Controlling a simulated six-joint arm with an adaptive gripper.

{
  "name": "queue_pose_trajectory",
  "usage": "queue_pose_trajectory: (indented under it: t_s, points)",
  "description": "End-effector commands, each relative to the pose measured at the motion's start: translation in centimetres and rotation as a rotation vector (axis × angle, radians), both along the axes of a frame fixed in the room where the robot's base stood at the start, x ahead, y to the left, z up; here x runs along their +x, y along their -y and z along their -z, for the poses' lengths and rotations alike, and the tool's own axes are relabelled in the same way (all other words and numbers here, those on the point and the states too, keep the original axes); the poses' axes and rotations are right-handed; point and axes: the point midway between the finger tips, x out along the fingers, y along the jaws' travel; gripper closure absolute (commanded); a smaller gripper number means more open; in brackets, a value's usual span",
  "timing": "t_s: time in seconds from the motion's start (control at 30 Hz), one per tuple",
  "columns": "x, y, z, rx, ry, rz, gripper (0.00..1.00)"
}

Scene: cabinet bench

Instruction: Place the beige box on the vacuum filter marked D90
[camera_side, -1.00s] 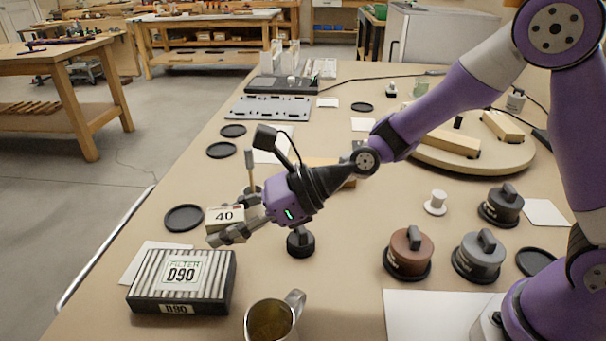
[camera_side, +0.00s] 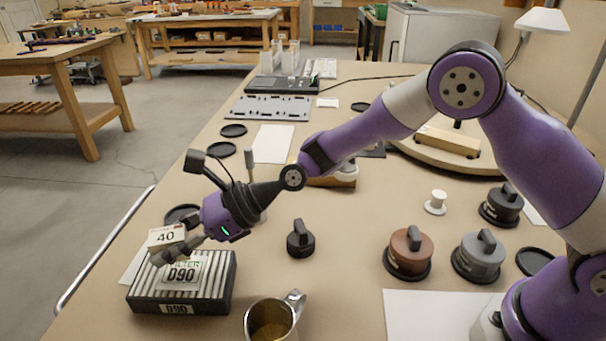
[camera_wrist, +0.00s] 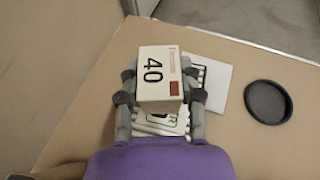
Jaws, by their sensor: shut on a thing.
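The beige box (camera_side: 166,237) is marked 40 and is held in my gripper (camera_side: 172,252). In the side view it shows over the back left part of the vacuum filter (camera_side: 205,291), a black box with a striped top and D90 labels. Whether the two touch is hard to tell. In the wrist view my gripper (camera_wrist: 160,95) has one finger on each side of the beige box (camera_wrist: 157,62). The filter (camera_wrist: 150,123) shows only in part there, behind and below the box.
A metal mug (camera_side: 268,322) stands right of the filter. A black knobbed weight (camera_side: 300,240) is behind it. A black round dish (camera_side: 182,214) lies behind the filter and also shows in the wrist view (camera_wrist: 268,101). Brown (camera_side: 408,254) and grey (camera_side: 478,258) knobbed pieces stand further right.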

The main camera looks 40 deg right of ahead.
Motion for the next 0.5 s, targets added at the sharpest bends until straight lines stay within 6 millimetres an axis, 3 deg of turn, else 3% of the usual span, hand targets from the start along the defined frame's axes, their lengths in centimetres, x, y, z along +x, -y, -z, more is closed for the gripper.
queue_pose_trajectory:
  t_s: [0.3,0.5]
  points:
    - [0.3,0.2,3.9,0.000,-0.002,0.000,1.00]
    - [0.3,0.2,4.2,0.000,0.002,-0.001,1.00]
